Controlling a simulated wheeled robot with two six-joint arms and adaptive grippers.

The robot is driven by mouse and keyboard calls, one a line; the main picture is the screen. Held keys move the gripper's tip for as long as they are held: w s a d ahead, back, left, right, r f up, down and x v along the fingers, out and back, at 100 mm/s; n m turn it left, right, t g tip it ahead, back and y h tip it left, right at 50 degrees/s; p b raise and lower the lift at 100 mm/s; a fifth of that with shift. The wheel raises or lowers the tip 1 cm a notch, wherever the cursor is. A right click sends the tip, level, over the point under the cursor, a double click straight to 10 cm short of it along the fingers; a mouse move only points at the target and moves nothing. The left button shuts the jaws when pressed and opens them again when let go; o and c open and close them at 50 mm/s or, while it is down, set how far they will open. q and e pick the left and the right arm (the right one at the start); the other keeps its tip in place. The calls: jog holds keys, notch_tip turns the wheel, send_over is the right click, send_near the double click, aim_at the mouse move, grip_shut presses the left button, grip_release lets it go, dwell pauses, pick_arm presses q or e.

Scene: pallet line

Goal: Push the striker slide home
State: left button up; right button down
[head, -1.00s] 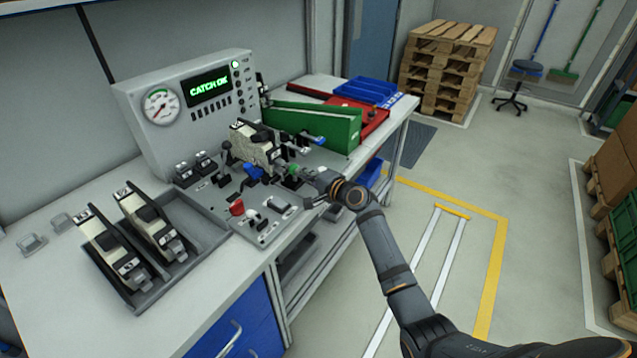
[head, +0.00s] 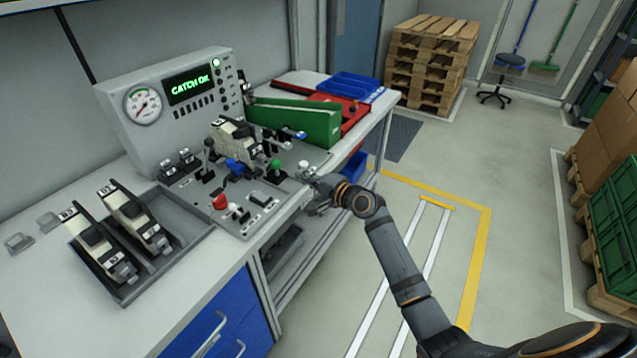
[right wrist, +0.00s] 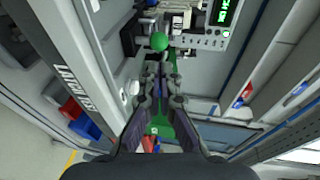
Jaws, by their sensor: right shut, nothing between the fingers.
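A grey test station with a cream and black latch unit (head: 234,140) clamped in it stands on the bench. Several knobbed levers surround the unit: a green ball knob (head: 275,164), a blue handle (head: 234,166) and a red knob (head: 219,202). I cannot tell which part is the striker slide. My right gripper (head: 312,184) is shut and empty at the station's front right edge, apart from the green knob. In the right wrist view the shut fingers (right wrist: 163,78) point toward the green knob (right wrist: 159,41). My left gripper is out of view.
A control panel (head: 150,84) reads CATCH OK. A grey tray (head: 196,250) with two latch units lies at left. A green bin (head: 300,122), a red tray (head: 354,116) and a blue tray (head: 352,86) stand behind. The floor right of the bench is open.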

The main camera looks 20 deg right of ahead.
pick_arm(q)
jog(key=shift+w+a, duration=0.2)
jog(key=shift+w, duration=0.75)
pick_arm(e)
jog(key=v, duration=0.4)
jog(key=shift+s+d, duration=0.1)
jog(key=shift+s, duration=0.1)
